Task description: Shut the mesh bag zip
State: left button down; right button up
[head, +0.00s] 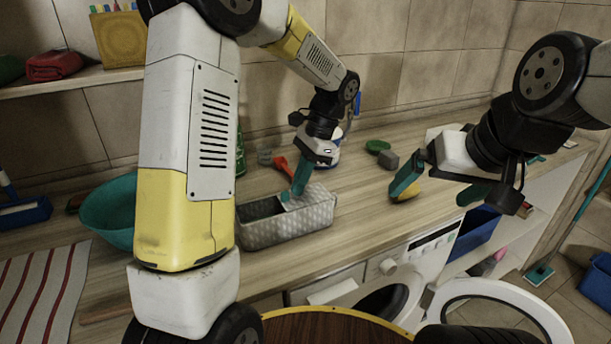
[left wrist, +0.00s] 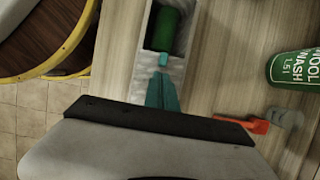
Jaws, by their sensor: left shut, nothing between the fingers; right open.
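The mesh bag (head: 300,228) is a grey, patterned, box-shaped bag on the wooden counter. Its top is open at the left, and a pale panel covers the right part. My left gripper (head: 293,193) is shut and empty, its teal fingertips down at the bag's top. In the left wrist view, the shut left gripper (left wrist: 162,82) points at a small teal tab (left wrist: 163,59), perhaps the zip pull, at the edge of the opening. A dark green item (left wrist: 164,32) lies inside the bag (left wrist: 142,50). My right gripper (head: 437,190) is open and empty, right of the bag.
A teal basin (head: 108,212) stands left of the bag, partly behind my arm. Behind the bag are a red scoop-like thing (head: 280,166) and a bottle.

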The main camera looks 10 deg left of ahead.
pick_arm(q)
jog(key=shift+s+a, duration=0.1)
jog(key=shift+a, duration=0.05)
jog(key=s+a, duration=0.2)
jog(key=a, duration=0.1)
jog(key=s+a, duration=0.2)
jog(key=a, duration=0.1)
jog(key=s+a, duration=0.2)
jog(key=a, duration=0.1)
jog(key=shift+s+a, duration=0.2)
jog(key=shift+a, duration=0.2)
jog(key=w+d, duration=0.1)
jog(key=d, duration=0.1)
jog(key=w+d, duration=0.1)
jog(key=shift+w+d+r, duration=0.3)
jog(key=shift+d, duration=0.1)
jog(key=v, duration=0.9)
jog(key=s+r+n+t+h, duration=0.1)
jog(key=s+n+t+h, duration=0.2)
jog(key=s, duration=0.4)
jog(key=s+d+r+n+t+h, duration=0.1)
jog(key=s+r+n+t+h, duration=0.1)
jog(key=s+n+t, duration=0.3)
jog(key=s+n, duration=0.2)
jog(key=shift+d+r+n+t+h, duration=0.15)
jog(key=shift+n+t+h, duration=0.15)
jog(key=shift+n+h, duration=0.1)
pick_arm(e)
jog(key=shift+w+d, duration=0.5)
jog(key=shift+d, duration=0.3)
